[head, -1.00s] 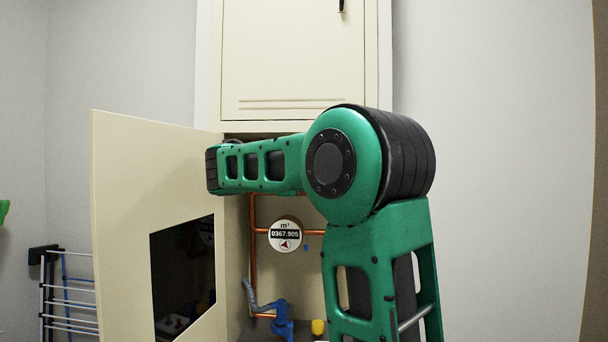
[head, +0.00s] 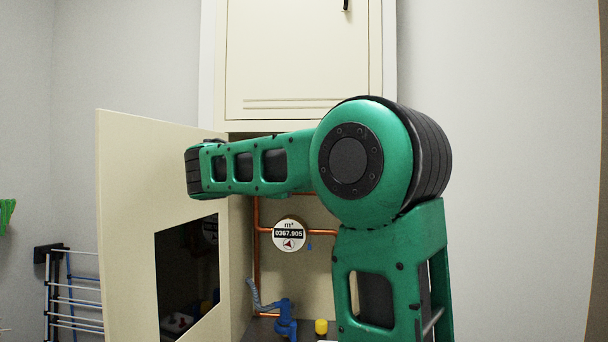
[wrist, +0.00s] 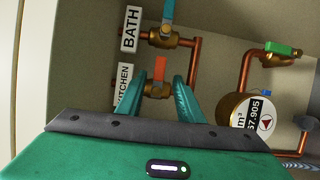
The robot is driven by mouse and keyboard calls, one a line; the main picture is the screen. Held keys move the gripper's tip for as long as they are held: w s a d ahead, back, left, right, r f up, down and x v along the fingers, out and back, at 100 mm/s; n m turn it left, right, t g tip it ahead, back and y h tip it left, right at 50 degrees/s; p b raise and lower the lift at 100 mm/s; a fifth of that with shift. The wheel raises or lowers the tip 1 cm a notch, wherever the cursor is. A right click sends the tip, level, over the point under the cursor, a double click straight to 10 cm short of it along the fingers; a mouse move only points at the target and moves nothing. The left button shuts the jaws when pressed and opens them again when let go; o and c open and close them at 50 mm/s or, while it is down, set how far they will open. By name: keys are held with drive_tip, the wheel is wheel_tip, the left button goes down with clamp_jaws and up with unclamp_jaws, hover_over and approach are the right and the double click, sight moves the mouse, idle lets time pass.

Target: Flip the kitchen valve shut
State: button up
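The kitchen valve (wrist: 155,90) is a brass body with an orange handle (wrist: 160,68), beside a white "KITCHEN" label (wrist: 124,87) in the wrist view. My gripper (wrist: 160,76) is open, one teal finger on each side of this valve. The fingertips are near the orange handle; I cannot tell whether they touch it. The wrist housing covers the lower part of the wrist view. In the head view the gripper and the kitchen valve are hidden.
Above it in the wrist view is the bath valve with a blue handle (wrist: 168,12). A green-handled valve (wrist: 284,48) and a round meter (wrist: 245,112) are to the right. In the head view the open cabinet door (head: 130,200) stands left of my arm.

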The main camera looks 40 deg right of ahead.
drive_tip(key=v, duration=0.5)
drive_tip(key=shift+a, duration=0.35)
drive_tip(key=s+d+f+m+g+y, duration=0.1)
drive_tip(key=s+f+m+y, duration=0.3)
drive_tip(key=f, duration=0.8)
drive_tip(key=s+f+m+g+y, duration=0.1)
drive_tip(key=s+f+y, duration=0.45)
drive_tip(key=f, duration=0.75)
drive_tip(key=s+a+f+m+g+y, duration=0.1)
drive_tip(key=s+a+f+m+y, duration=0.1)
drive_tip(key=s+a+f+y, duration=0.2)
drive_tip(key=s+a+f+m+g+y, duration=0.2)
drive_tip(key=s+a+f+m+y, duration=0.1)
drive_tip(key=s+a+f, duration=0.8)
drive_tip(key=s+f+y, duration=0.1)
drive_tip(key=s+f, duration=0.1)
drive_tip(key=s, duration=0.3)
drive_tip(key=shift+f+g, duration=0.2)
drive_tip(key=shift+g, duration=0.1)
drive_tip(key=shift+s, duration=0.1)
